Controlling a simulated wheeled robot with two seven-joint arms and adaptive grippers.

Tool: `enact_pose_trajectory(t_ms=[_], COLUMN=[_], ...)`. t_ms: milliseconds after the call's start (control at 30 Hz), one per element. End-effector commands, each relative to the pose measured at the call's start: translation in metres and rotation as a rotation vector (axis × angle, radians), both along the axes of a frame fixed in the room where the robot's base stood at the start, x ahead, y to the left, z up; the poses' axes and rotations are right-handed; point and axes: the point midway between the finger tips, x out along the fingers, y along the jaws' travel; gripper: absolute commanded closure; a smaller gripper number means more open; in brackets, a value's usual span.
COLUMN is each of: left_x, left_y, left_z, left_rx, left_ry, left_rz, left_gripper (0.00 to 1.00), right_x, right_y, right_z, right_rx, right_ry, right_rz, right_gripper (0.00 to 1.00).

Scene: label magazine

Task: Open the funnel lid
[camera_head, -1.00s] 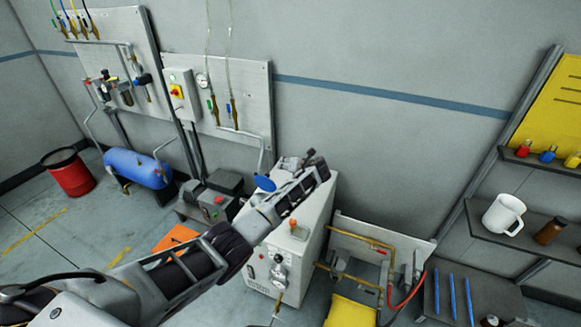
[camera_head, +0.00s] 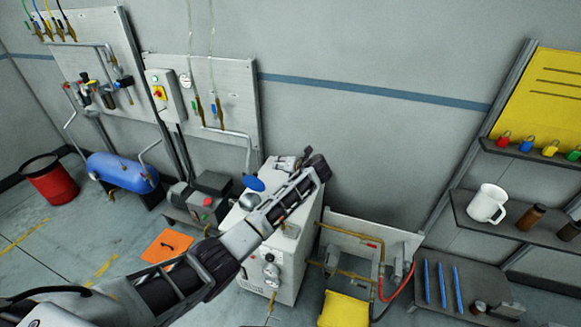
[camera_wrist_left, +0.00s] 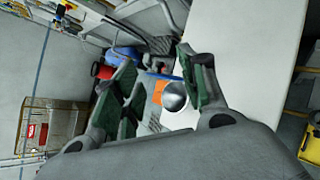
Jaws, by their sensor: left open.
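A white machine cabinet (camera_head: 273,262) stands against the wall. A blue disc, which looks like the funnel lid (camera_head: 254,184), shows at its upper left edge, above a rounded grey metal part (camera_head: 249,201). My left gripper (camera_head: 286,163) is over the cabinet top, to the right of the blue disc and apart from it. In the left wrist view my gripper (camera_wrist_left: 156,58) is open with nothing between its fingers. A shiny silver rounded part (camera_wrist_left: 174,96) and a thin blue edge (camera_wrist_left: 163,76) show beyond the fingers. My forearm hides part of the cabinet top. My right gripper is out of view.
A red barrel (camera_head: 50,181), blue tank (camera_head: 122,172) and orange plate (camera_head: 167,245) are on the left. A pipe panel (camera_head: 345,235) and yellow box (camera_head: 344,309) are right of the cabinet. Shelves (camera_head: 520,232) with a white mug (camera_head: 487,203) stand farther right.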

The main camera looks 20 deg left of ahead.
Motion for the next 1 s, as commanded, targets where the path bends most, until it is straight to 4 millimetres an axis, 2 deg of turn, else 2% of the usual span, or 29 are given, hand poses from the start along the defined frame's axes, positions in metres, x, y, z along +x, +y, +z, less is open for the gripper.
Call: enact_pose_trajectory(t_ms=[433, 1000], left_x=[-0.025, -0.029], left_y=[-0.031, -0.035], left_z=[0.023, 0.026], left_rx=[0.000, 0.000], left_ry=[-0.001, 0.000], left_rz=[-0.001, 0.000], left_gripper=[0.57, 0.57], right_x=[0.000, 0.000], right_y=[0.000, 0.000], right_z=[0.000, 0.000], right_rx=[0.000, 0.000], right_ry=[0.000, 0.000], right_rz=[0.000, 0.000], right_gripper=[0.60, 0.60])
